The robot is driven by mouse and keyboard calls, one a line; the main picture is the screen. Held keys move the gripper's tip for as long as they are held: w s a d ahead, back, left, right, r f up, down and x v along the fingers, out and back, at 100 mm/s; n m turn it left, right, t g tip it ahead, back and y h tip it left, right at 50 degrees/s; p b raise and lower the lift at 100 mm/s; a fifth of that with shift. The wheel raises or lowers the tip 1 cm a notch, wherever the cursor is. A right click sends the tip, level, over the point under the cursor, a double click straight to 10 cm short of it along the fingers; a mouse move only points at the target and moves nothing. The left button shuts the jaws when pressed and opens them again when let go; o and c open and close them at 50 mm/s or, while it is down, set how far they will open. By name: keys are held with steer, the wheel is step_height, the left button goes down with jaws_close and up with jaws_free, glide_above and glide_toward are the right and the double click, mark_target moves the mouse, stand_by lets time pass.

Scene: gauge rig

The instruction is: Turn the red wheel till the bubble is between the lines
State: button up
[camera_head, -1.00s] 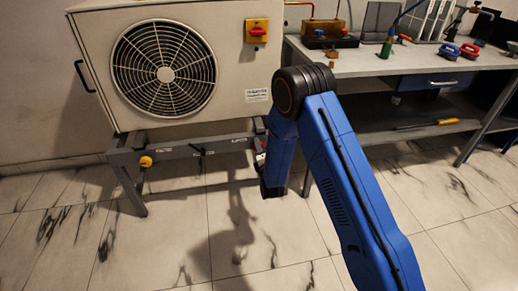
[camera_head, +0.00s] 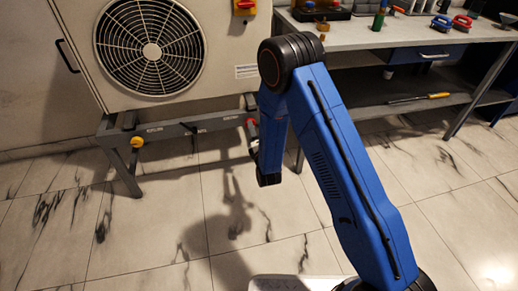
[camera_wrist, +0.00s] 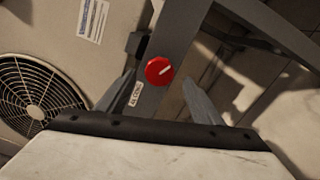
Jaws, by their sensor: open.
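The red wheel (camera_wrist: 159,70) is a small round knob with a white pointer line, on the grey frame beam beside a small white label (camera_wrist: 135,94). In the head view a bit of red (camera_head: 251,122) shows at the right end of the beam, just left of my arm. My gripper (camera_wrist: 159,79) is open in the wrist view. Its two fingers stand apart, one on each side of the wheel in the picture; I cannot tell how far off the wheel is. No bubble or lines can be made out in either view.
A yellow knob (camera_head: 137,142) sits on the frame's left part. The fan unit (camera_head: 75,75) stands on the grey frame (camera_head: 165,131). A workbench (camera_head: 380,38) with tools stands at the right, a yellow-handled tool (camera_head: 437,95) on its lower shelf. The tiled floor in front is clear.

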steer(key=v, duration=1.1)
steer(key=shift+s, duration=0.35)
steer(key=shift+d+r, duration=0.1)
steer(key=shift+d, duration=0.1)
steer(key=w+d+r+m+g+h, duration=0.2)
steer(key=w+d+r+m+g, duration=0.15)
steer(key=d+r+m, duration=0.55)
steer(key=s+d+r+m+g, duration=0.2)
steer(key=s+d+r, duration=0.1)
steer(key=r, duration=0.3)
steer(key=s+d+r+m+g, duration=0.1)
steer(key=s+d+r+m, duration=0.1)
steer(key=s+d+r, duration=0.3)
steer(key=s+d+r+m+g+h, duration=0.1)
steer(key=s+d+r+m+g, duration=0.1)
steer(key=s, duration=0.8)
steer(key=s+d+r+m+g+h, duration=0.1)
steer(key=s+d+r+m+g, duration=0.1)
steer(key=s+d+r+m, duration=0.2)
steer(key=s+d+r+m+g+h, duration=0.1)
steer(key=s+d+r+m, duration=0.3)
steer(key=s, duration=1.3)
steer(key=d+m+g, duration=0.1)
steer(key=d, duration=0.3)
steer(key=shift+s, duration=0.2)
steer(key=shift+d+r, duration=0.1)
